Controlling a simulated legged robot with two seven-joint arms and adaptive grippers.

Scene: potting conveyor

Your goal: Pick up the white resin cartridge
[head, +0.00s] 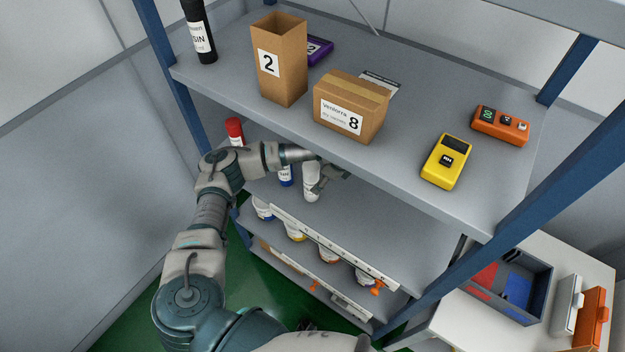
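The white resin cartridge (311,183) stands upright on the middle shelf, below the front edge of the top shelf. My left gripper (328,176) is at the upper right side of the cartridge, partly hidden under the top shelf. Its dark fingers show close to the cartridge. I cannot tell whether they touch it or how far apart they are. My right gripper is not in view.
A blue-labelled cartridge (286,176) and a red-capped one (235,131) stand left on the same shelf. The top shelf (230,75) hangs over them, holding boxes and devices. Blue posts frame the rack. The middle shelf is clear to the right (395,225).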

